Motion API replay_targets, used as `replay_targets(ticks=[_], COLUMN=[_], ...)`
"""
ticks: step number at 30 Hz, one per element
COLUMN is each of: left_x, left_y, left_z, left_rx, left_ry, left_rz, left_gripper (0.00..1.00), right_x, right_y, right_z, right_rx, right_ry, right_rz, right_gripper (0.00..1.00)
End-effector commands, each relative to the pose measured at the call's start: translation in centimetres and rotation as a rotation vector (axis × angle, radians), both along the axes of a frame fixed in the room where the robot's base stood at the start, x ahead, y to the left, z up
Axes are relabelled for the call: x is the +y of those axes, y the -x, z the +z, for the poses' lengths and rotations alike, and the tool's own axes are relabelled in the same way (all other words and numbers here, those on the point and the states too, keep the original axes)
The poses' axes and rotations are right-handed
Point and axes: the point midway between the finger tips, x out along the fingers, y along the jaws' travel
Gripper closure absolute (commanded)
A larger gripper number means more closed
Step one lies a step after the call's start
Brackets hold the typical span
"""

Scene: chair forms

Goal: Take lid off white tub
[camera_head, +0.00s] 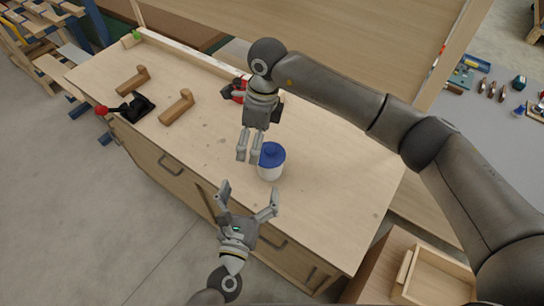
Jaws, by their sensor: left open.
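The white tub (270,174) stands upright on the wooden workbench (330,200), near its front edge. Its blue lid (271,157) with a small raised knob is on top. My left gripper (248,198) comes in from below, in front of the tub and a little to its left. Its fingers are spread wide, empty and apart from the tub. My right gripper (249,158) points down just left of the lid. Its two fingers appear close together with a narrow gap. I cannot tell whether they touch the tub, and no object shows between them.
Two wooden pieces (177,107) (133,80) and a black clamp-like tool with a red knob (137,107) lie at the bench's left. A red object (239,88) is partly hidden behind my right gripper. The bench right of the tub is clear. An open wooden drawer (440,275) is at lower right.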

Motion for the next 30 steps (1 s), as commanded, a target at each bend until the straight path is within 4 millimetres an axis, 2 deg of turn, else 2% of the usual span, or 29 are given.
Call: replay_targets(ticks=[1,3,6,11,21,24,30], left_x=[-0.6,-1.2,-1.6,-2.1,-3.8,-4.1,-4.4], left_y=[0.2,0.4,0.2,-1.6,-7.4,-8.7,-9.8], left_z=[-0.2,-0.5,-0.5,-0.5,-0.4,-0.5,-0.5], left_rx=[-0.007,-0.015,-0.022,-0.023,-0.023,-0.023,-0.021], left_ry=[-0.037,-0.075,-0.098,-0.098,-0.097,-0.096,-0.098], left_rz=[-0.022,-0.045,-0.058,-0.058,-0.058,-0.057,-0.058], left_gripper=[0.00,0.00,0.00,0.00,0.00,0.00,0.00], right_x=[-1.4,-2.8,-3.7,-3.8,-3.7,-3.7,-3.7], right_y=[-0.8,-1.5,-1.9,-1.9,-1.9,-1.9,-1.9], right_z=[0.4,0.6,0.8,0.9,0.8,0.8,0.8], right_rx=[-0.021,-0.037,-0.046,-0.046,-0.044,-0.044,-0.044], right_ry=[0.063,0.126,0.166,0.171,0.167,0.166,0.166], right_rz=[-0.002,-0.007,-0.011,-0.012,-0.011,-0.012,-0.012], right_gripper=[0.05,0.05,0.05,0.05,0.05,0.05,0.05])
